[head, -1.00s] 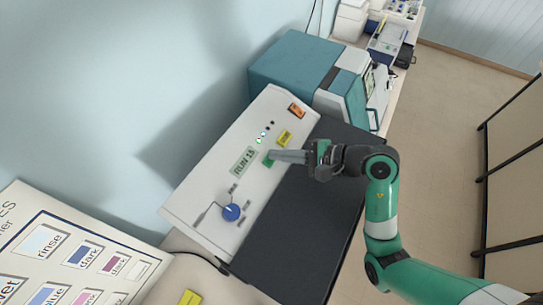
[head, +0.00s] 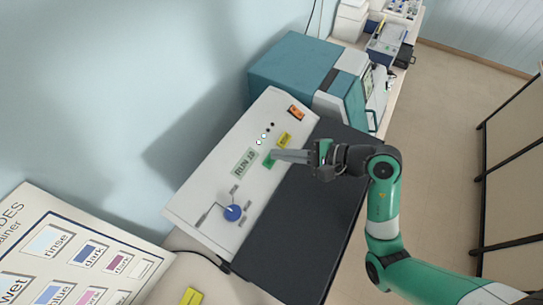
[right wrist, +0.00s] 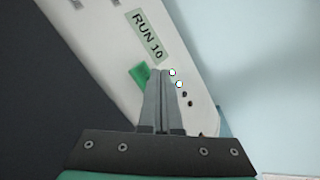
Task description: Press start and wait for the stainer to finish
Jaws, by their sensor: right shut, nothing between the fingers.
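The stainer (head: 200,190) is a white sloped panel with a dark front. Its display (head: 245,163) reads RUN 10, more clearly in the right wrist view (right wrist: 147,36). A green button (head: 268,162) sits beside the display, and it also shows in the right wrist view (right wrist: 138,75). My right gripper (head: 274,155) is shut and empty, its fingertips at the green button and partly over it. I cannot tell whether they touch it. Two small indicator lights (head: 261,138) glow near the display; others look dark. My left gripper is not in view.
The panel also has a yellow button (head: 285,140), an orange switch (head: 296,112) and a blue knob (head: 232,212). A teal machine (head: 292,62) stands behind. A chart with colour swatches (head: 60,250) is at the lower left. Open floor (head: 440,120) lies right.

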